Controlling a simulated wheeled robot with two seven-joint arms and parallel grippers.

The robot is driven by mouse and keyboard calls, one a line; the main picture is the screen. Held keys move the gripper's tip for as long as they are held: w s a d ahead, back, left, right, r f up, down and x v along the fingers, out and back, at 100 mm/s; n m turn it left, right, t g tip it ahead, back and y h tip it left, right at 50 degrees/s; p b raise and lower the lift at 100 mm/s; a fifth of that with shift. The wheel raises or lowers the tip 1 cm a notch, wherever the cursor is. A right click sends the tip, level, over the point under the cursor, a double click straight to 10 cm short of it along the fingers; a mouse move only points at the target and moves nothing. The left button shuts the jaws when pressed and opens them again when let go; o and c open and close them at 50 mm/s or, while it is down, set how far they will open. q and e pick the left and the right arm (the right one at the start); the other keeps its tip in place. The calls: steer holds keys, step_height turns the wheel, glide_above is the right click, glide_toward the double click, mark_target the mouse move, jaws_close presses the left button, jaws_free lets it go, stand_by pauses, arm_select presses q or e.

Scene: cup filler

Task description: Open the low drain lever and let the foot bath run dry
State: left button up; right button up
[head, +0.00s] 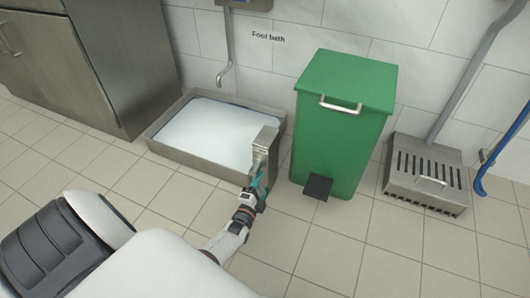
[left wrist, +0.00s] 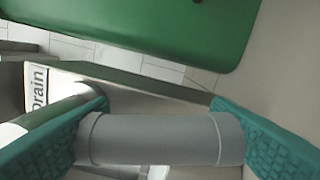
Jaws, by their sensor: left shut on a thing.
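The foot bath (head: 190,174) is a low rectangular metal basin on the floor, with a pale, whitish surface filling most of it. A metal drain box (head: 266,139) stands at its right front corner. My left gripper (head: 258,179) is low beside that corner. In the left wrist view its teal fingers are shut on a grey cylindrical bar, the drain lever (left wrist: 160,139). A "Drain" label (left wrist: 39,88) shows just beyond it. In the head view the gripper hides most of the lever. My right gripper is not in view.
A green pedal bin (head: 343,120) stands close to the right of the bath; its black pedal (head: 317,187) juts forward. A slotted metal box (head: 425,175) is farther right. A steel cabinet (head: 90,60) stands at left. The tiled floor in front is clear.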

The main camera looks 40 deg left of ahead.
arm_select(q)
steer(key=shift+s+a+f+m, duration=0.1)
steer(key=shift+a+m, duration=0.3)
steer(key=shift+m, duration=0.3)
steer(key=o, duration=1.4)
